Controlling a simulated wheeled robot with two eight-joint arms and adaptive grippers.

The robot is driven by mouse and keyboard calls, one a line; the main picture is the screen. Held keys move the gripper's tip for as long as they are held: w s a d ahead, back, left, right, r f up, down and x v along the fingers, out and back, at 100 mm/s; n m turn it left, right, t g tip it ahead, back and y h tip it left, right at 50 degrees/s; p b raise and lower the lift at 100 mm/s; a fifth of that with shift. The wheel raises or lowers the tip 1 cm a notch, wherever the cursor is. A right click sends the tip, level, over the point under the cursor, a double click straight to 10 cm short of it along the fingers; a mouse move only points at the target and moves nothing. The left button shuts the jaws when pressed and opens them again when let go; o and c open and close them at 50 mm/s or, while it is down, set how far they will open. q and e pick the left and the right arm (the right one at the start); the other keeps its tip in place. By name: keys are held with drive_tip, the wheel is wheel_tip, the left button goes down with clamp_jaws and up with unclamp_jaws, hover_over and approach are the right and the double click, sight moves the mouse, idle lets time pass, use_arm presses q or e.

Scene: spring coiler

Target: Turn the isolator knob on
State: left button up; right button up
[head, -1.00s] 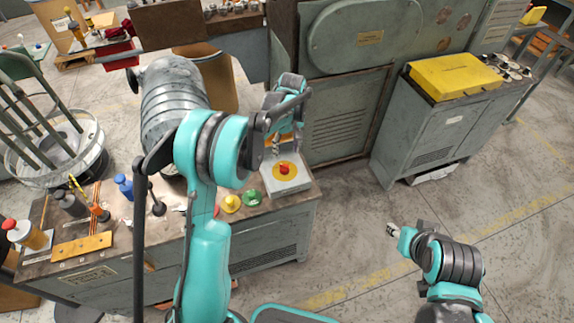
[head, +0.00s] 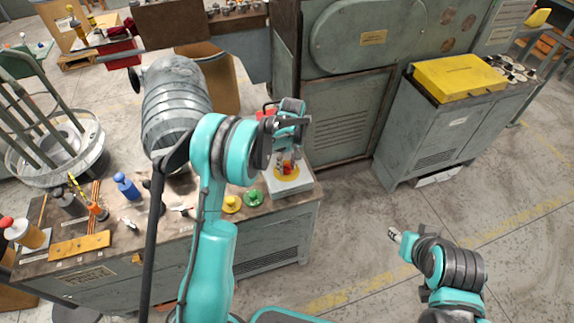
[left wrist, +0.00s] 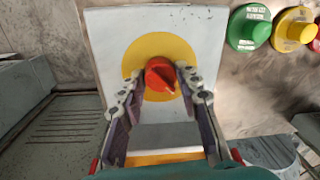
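The isolator knob is red (left wrist: 160,75) and sits on a yellow disc (left wrist: 190,52) on a light grey box (left wrist: 106,38). In the head view the knob (head: 288,168) is partly covered by my left gripper (head: 286,158). In the left wrist view my left gripper (left wrist: 161,76) is open, with one fingertip on each side of the knob. I cannot tell whether either fingertip touches it. My right gripper (head: 394,234) is small and low at the right, away from the bench, with nothing visible in it.
Green (head: 254,197) and yellow (head: 232,203) buttons lie left of the box; the wrist view also shows a red one (left wrist: 315,45). A grey cabinet (head: 425,140) stands right. Floor between is clear.

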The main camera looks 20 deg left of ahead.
use_arm(q)
drive_tip(key=shift+c, duration=0.9)
drive_tip(key=m, duration=0.3)
drive_tip(key=shift+m+b, duration=0.4)
drive_tip(key=m, duration=0.4)
drive_tip(key=shift+s+m+t+b, duration=0.1)
drive_tip(key=shift+m+t+b, duration=0.2)
drive_tip(key=shift+b, duration=0.05)
drive_tip(key=m, duration=0.4)
drive_tip(key=shift+m+t+b, duration=0.3)
drive_tip(key=shift+m+b, duration=0.15)
drive_tip(key=shift+m, duration=2.25)
